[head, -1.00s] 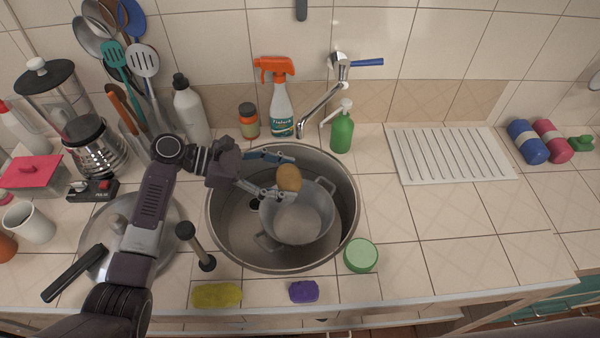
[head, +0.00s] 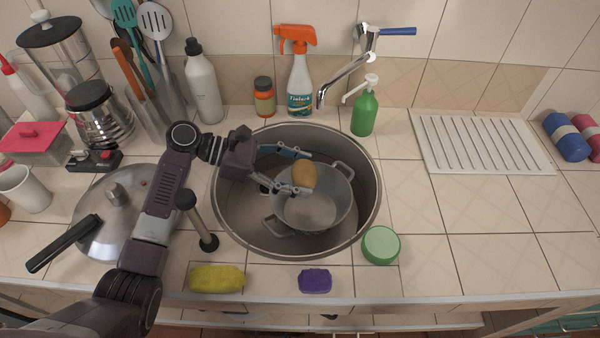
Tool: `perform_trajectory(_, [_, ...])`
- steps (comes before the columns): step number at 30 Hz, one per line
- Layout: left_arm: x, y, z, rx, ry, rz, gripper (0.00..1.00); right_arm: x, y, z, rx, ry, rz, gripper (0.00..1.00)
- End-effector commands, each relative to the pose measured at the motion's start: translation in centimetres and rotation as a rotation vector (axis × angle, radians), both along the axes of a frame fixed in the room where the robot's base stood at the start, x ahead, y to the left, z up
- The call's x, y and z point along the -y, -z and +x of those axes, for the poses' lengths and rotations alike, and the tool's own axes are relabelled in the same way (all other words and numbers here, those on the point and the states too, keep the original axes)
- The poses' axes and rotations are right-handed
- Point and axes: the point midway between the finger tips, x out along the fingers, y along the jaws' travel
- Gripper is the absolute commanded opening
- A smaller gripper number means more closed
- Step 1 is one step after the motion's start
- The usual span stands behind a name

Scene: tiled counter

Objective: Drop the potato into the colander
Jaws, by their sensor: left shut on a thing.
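The brown potato (head: 304,174) is between the fingers of my left gripper (head: 304,172), which is shut on it. The gripper comes in from the left over the sink. The grey metal colander (head: 312,210) with two side handles sits in the round steel sink (head: 232,226). The potato shows over the far part of the colander's opening. Its exact height above the colander is hard to tell. The inside of the colander that shows looks empty. My right gripper is not in view.
A faucet (head: 345,80), green soap bottle (head: 364,113) and spray bottle (head: 299,85) stand behind the sink. A green round container (head: 381,245), yellow sponge (head: 217,278) and purple sponge (head: 315,281) lie in front. Counter at right is mostly clear.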

Motion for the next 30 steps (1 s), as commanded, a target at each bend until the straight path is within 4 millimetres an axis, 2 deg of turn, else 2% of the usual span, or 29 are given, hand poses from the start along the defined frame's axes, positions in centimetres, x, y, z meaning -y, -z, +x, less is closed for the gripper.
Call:
perform_trajectory(6, [0.0,-0.2,0.0,0.001,-0.001,-0.001,0.35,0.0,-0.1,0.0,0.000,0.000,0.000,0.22])
perform_trajectory(7, [0.0,-0.2,0.0,0.001,-0.001,-0.001,0.67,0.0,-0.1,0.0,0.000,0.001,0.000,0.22])
perform_trajectory(12, [0.0,-0.1,0.0,0.001,-0.001,-0.001,0.85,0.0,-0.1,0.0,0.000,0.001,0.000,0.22])
perform_trajectory(22, [-0.4,-0.2,0.0,0.000,-0.001,0.001,0.85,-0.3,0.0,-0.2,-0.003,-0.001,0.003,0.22])
perform_trajectory(30, [-4.2,-1.8,0.1,0.003,-0.003,0.002,0.85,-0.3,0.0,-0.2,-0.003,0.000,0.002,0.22])
